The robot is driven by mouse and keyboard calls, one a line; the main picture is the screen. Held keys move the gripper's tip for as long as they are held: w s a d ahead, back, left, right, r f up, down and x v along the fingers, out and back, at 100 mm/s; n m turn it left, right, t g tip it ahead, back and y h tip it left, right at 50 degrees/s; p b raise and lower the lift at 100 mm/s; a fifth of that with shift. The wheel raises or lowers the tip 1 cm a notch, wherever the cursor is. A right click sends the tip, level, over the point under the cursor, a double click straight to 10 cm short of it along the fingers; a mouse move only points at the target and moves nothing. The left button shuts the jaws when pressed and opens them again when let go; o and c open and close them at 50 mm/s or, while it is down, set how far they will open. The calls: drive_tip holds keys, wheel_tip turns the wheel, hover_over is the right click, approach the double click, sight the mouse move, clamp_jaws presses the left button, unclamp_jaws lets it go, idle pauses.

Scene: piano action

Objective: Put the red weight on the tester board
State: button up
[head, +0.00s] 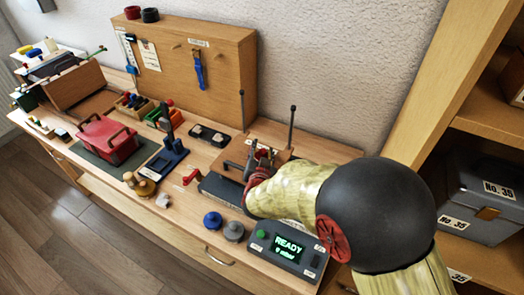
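The tester board (229,176) is a wooden plate with two dark upright posts, behind a dark grey base on the bench. My gripper (261,156) is over the board, seen from behind my arm. Its fingers are small and partly hidden, so I cannot tell whether they are open or hold anything. A small red piece (191,176) lies on the bench left of the dark base; I cannot tell whether it is the red weight. Red also shows around my wrist, which seems to be part of my arm.
A tester box (288,249) reads READY, 0 mbar. A blue round piece (212,220) and a grey one (234,231) stand left of it. A red case (106,141), a blue stand (165,160) and a pegboard (190,60) are farther left. Shelves stand right.

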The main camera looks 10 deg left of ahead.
drive_tip(key=p+v, duration=0.2)
drive_tip(key=v, duration=0.9)
drive_tip(key=shift+s+r+p, duration=0.15)
drive_tip(key=shift+r+p, duration=0.05)
drive_tip(key=shift+p, duration=0.2)
drive_tip(key=shift+s+d, duration=0.1)
drive_tip(key=shift+s, duration=0.25)
drive_tip(key=shift+w+r, duration=0.1)
drive_tip(key=shift+r, duration=0.15)
drive_tip(key=s+d+r+n+g+y, duration=0.2)
drive_tip(key=s+d+r+g+y, duration=0.15)
drive_tip(key=d+r, duration=0.65)
drive_tip(key=s+d+r+g+h, duration=0.1)
drive_tip(key=s+d+g+h, duration=0.1)
drive_tip(key=s+d, duration=0.7)
drive_tip(key=s+d+r+g+h, duration=0.2)
drive_tip(key=s+d+g+h, duration=0.1)
drive_tip(key=s+d, duration=0.5)
drive_tip(key=shift+s+d+r+n, duration=0.35)
drive_tip(key=shift+s+d+n, duration=0.05)
drive_tip(key=shift+s, duration=0.65)
